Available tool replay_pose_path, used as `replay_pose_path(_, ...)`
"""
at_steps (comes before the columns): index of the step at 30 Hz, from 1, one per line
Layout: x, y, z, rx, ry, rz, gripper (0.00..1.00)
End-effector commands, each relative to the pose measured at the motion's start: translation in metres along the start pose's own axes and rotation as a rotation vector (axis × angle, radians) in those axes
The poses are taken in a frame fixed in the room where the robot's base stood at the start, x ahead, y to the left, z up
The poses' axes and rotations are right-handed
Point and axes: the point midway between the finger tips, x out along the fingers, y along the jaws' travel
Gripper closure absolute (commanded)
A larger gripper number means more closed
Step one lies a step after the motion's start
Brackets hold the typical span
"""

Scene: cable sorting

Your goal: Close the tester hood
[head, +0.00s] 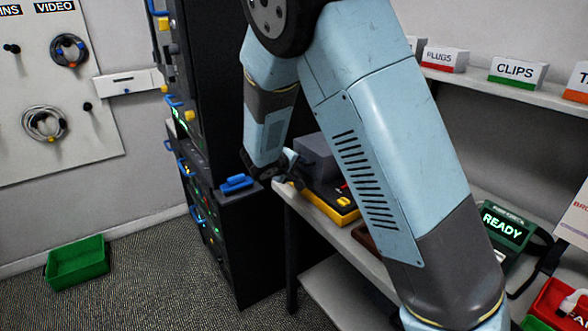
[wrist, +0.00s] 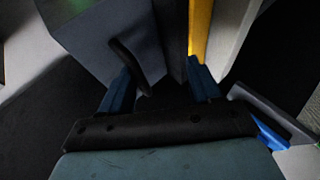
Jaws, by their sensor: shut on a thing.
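The tester (head: 341,206) is a dark box with a yellow base on the bench, partly hidden behind my arm. Its grey hood (head: 316,156) stands raised above the base. In the wrist view the grey hood (wrist: 95,35) fills the upper left, with a dark curved handle (wrist: 128,62) on it. My gripper (head: 288,168) is at the hood's left side. In the wrist view my gripper (wrist: 162,88) has its blue fingers on either side of the hood's handle area and is shut on it. The exact contact is dark.
A black equipment rack (head: 225,95) with blue handles stands close left of my gripper. A READY display (head: 503,223) is right of my arm. A shelf (head: 500,90) with labelled boxes is above. A green bin (head: 77,262) lies on the floor, with free floor around it.

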Motion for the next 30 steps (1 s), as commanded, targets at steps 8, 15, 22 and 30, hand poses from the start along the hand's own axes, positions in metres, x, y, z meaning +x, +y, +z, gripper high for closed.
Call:
replay_pose_path(8,-0.011,-0.006,0.001,-0.005,0.001,-0.01,0.62)
replay_pose_path(15,-0.054,-0.005,-0.001,-0.004,0.007,-0.009,0.62)
replay_pose_path(22,-0.098,-0.003,-0.001,-0.002,0.006,-0.005,0.62)
replay_pose_path(30,-0.132,-0.002,0.0,-0.002,0.003,-0.001,0.62)
